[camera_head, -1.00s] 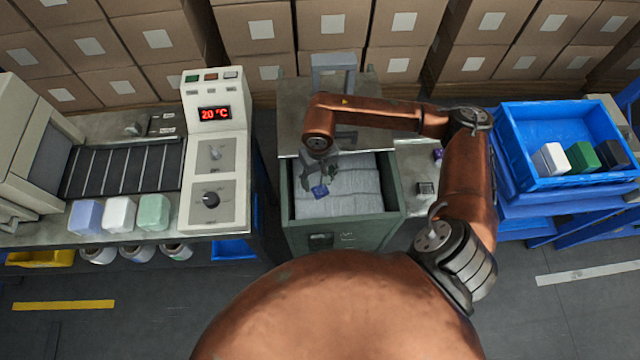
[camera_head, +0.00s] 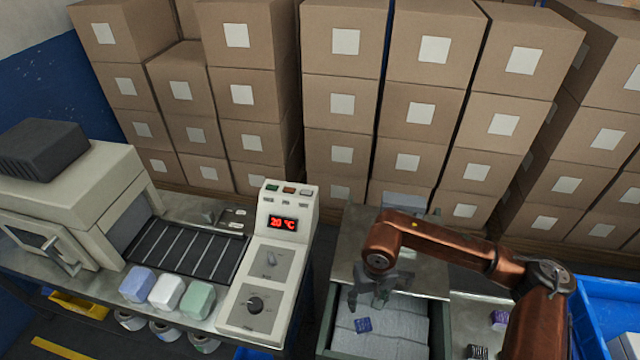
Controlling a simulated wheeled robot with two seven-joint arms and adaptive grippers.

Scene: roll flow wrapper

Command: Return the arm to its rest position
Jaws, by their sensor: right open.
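My right arm (camera_head: 455,250) is copper-coloured and reaches in from the right over an open drawer. Its grey right gripper (camera_head: 367,302) points down and is open and empty above the drawer. A small dark blue item (camera_head: 364,324) lies on the grey lining of the drawer (camera_head: 438,330), just below the fingers and seemingly apart from them. My left gripper is not in the picture.
A wrapping machine with a control panel (camera_head: 270,275) reading 20 °C stands at the left. Several pastel blocks (camera_head: 166,292) sit before its conveyor (camera_head: 190,250). Stacked cartons (camera_head: 342,100) line the back. A blue crate (camera_head: 605,305) is at the right.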

